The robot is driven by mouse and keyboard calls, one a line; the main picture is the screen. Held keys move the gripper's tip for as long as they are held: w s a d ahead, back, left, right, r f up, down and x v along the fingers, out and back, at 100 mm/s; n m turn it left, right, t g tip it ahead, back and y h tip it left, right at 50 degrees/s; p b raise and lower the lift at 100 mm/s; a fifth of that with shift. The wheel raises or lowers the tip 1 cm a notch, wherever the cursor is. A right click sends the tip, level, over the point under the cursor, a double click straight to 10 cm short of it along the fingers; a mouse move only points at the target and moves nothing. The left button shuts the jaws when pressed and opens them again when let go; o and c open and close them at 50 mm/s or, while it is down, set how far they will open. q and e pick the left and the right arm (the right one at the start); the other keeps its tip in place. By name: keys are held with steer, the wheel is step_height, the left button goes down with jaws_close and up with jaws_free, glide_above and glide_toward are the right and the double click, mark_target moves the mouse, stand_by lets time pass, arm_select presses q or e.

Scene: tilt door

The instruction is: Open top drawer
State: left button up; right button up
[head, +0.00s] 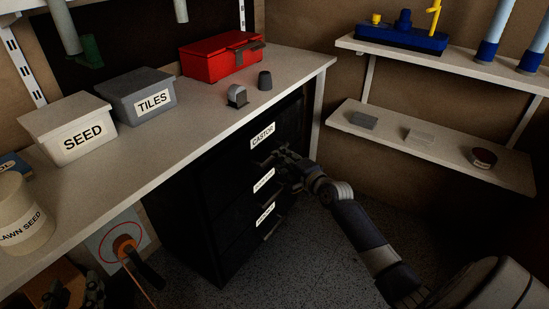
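The black drawer unit (215,215) stands under the worktop with several drawer fronts. The top drawer (236,152) carries a white label reading CASTOR and looks closed. My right gripper (281,159) is at the top drawer's handle, just below that label. Its dark fingers blend with the dark front, so I cannot tell whether they close on the handle, which is mostly hidden. My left gripper (77,293) shows at the bottom left edge, dark and partly cut off, well away from the drawers. Its two fingers look apart with nothing clear between them.
The worktop (200,128) holds a SEED box (72,128), a TILES box (142,97), a red toolbox (221,59) and a lawn seed tub (22,215). Wall shelves (435,130) stand at the right. Floor (300,250) before the drawers is clear apart from my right arm.

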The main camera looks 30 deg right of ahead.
steer(key=b+x, duration=0.1)
steer(key=x, duration=0.3)
steer(key=shift+w+f+b, duration=0.1)
steer(key=shift+w+b, duration=0.1)
steer(key=shift+b, duration=0.1)
arm_select(q)
step_height(320, 180, up, 10)
steer(key=s+d+t+h, duration=0.1)
steer(key=t+h, duration=0.1)
steer(key=t, duration=0.3)
steer(key=shift+f, duration=0.25)
arm_select(e)
steer(key=shift+w, duration=0.3)
arm_select(q)
steer(key=shift+s, duration=0.1)
arm_select(e)
jaws_close()
